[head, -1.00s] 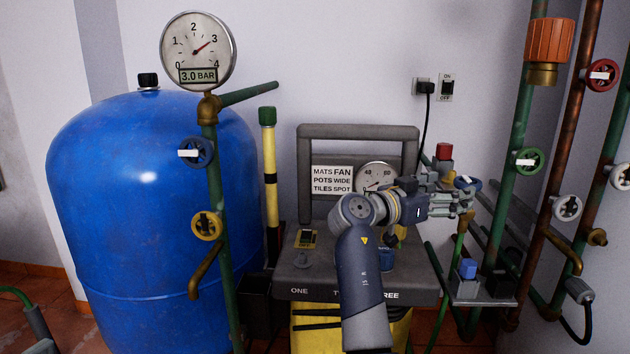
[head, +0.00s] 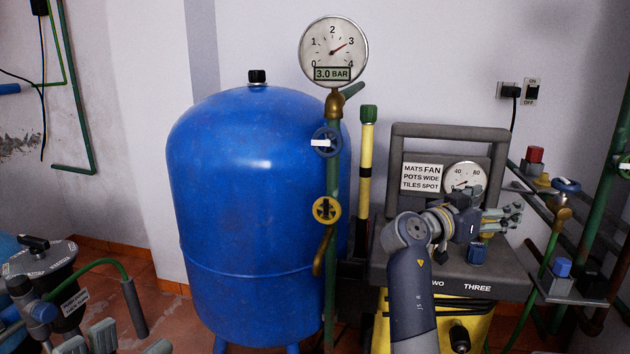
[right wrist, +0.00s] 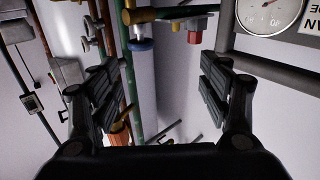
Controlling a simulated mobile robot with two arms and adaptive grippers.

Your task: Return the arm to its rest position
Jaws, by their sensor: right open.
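My right arm (head: 412,295) rises from the bottom of the head view, bends at its elbow joint and points right. Its gripper (head: 510,215) is in front of the grey and yellow machine with the dial and word plate, its fingers pointing right. In the right wrist view the gripper (right wrist: 160,95) has its two dark padded fingers wide apart, with nothing between them. Grey padded finger-like parts, likely my left gripper (head: 115,340), show at the bottom left edge of the head view. They are cut off, so their opening cannot be judged.
The machine (head: 450,258) stands close behind my right arm. A blue tank (head: 255,215) and a pipe with a pressure gauge (head: 333,52) stand left of it. Pipes and valves (head: 566,185) lie right of the gripper. A dark lidded vessel (head: 42,275) is at lower left.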

